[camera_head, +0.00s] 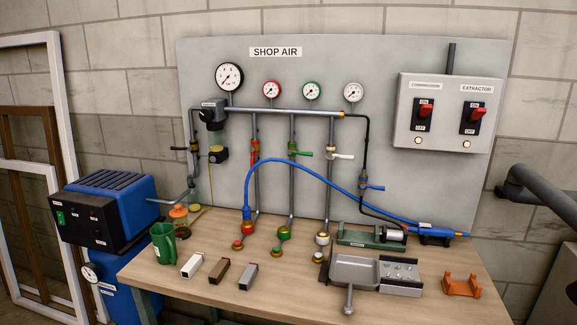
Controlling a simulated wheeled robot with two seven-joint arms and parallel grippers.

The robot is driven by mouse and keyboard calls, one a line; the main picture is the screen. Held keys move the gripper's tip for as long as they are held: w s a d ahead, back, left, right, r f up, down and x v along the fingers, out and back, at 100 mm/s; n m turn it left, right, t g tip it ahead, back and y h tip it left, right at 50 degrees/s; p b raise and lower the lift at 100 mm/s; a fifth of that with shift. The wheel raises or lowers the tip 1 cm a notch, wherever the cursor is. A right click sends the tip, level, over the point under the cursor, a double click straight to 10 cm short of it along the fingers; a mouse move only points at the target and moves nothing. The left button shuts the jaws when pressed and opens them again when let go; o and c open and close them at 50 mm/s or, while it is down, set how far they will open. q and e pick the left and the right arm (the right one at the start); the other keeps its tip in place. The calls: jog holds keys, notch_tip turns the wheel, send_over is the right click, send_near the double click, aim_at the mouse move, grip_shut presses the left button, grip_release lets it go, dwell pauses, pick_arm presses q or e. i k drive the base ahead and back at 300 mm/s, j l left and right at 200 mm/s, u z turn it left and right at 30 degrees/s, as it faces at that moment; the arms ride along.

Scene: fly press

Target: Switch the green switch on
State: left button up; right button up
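The green switch (61,218) is a small green rocker on the dark front panel of the blue compressor unit (111,195) at the left. It is too small to tell which way the rocker is tipped. Neither of my grippers shows in this view, so nothing of mine is seen touching the switch.
A wooden table (300,295) holds a green mug (162,244), several metal bars, a grey tray (355,269) and an orange bracket (461,285). Behind stands a grey panel with gauges, pipes and a box with two red switches (449,114). A pressure gauge (91,273) sits below the compressor panel.

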aim_at(60, 216)
jog(key=u, duration=1.35)
jog(key=i+j, duration=0.8)
jog(key=i+j+z, duration=0.1)
jog(key=i+j, duration=0.7)
jog(key=j, duration=0.15)
jog(key=i+j, duration=0.8)
jog(key=j+z, duration=0.05)
